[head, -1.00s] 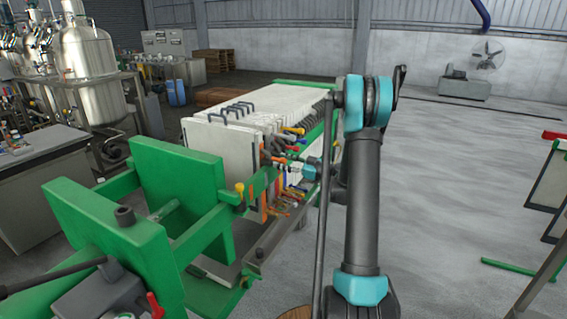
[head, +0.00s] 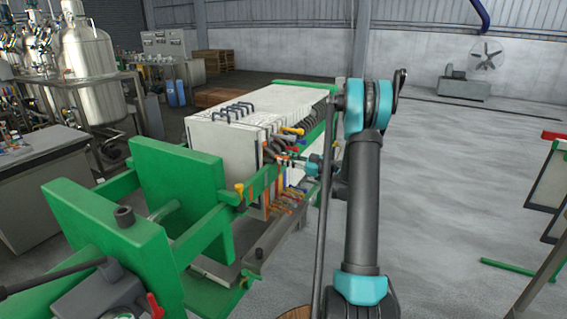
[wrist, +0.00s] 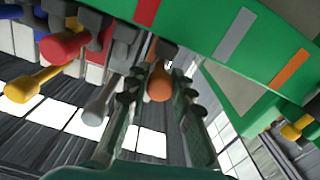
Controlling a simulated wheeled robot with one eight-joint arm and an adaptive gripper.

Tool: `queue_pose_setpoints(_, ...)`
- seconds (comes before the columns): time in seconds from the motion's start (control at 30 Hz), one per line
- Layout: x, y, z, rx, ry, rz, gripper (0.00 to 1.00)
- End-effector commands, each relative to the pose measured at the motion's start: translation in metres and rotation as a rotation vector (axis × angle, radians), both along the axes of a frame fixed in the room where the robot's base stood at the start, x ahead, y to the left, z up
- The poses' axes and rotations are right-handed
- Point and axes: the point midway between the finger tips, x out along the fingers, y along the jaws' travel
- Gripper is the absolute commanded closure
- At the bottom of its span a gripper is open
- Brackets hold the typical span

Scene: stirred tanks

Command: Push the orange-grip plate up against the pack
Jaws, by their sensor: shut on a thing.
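The pack (head: 262,104) is a row of pale plates with dark handles on top, hung in a green frame. The nearest pale plate (head: 226,150) seems to be the orange-grip plate; it looks flush with the pack, with no clear gap in the head view. Its orange grip (wrist: 160,86) sits between the two fingers of my gripper (wrist: 160,74) in the wrist view. My gripper is shut on this grip. In the head view my gripper (head: 304,166) is at the pack's right side, its fingertips partly hidden among coloured grips.
A green rail (wrist: 225,45) with red, grey and orange marks runs close above my fingers. Red (wrist: 66,46), yellow (wrist: 30,86) and grey (wrist: 98,106) grips crowd the left. A green end block (head: 180,185) stands nearer, with open space before the pack.

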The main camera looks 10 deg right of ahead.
Motion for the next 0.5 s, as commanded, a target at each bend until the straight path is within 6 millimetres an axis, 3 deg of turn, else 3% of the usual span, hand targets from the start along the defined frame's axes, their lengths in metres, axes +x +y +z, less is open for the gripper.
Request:
queue_pose_setpoints(0.1, 0.0122, -0.0096, -0.0003, 0.000, 0.000, -0.003, 1.00)
queue_pose_setpoints(0.4, 0.0158, -0.0125, 0.0002, 0.000, 0.000, -0.007, 1.00)
queue_pose_setpoints(0.43, 0.0161, -0.0126, 0.0003, 0.000, 0.000, -0.008, 0.76)
queue_pose_setpoints(0.5, 0.0160, -0.0126, 0.0004, 0.000, 0.000, -0.007, 0.67)
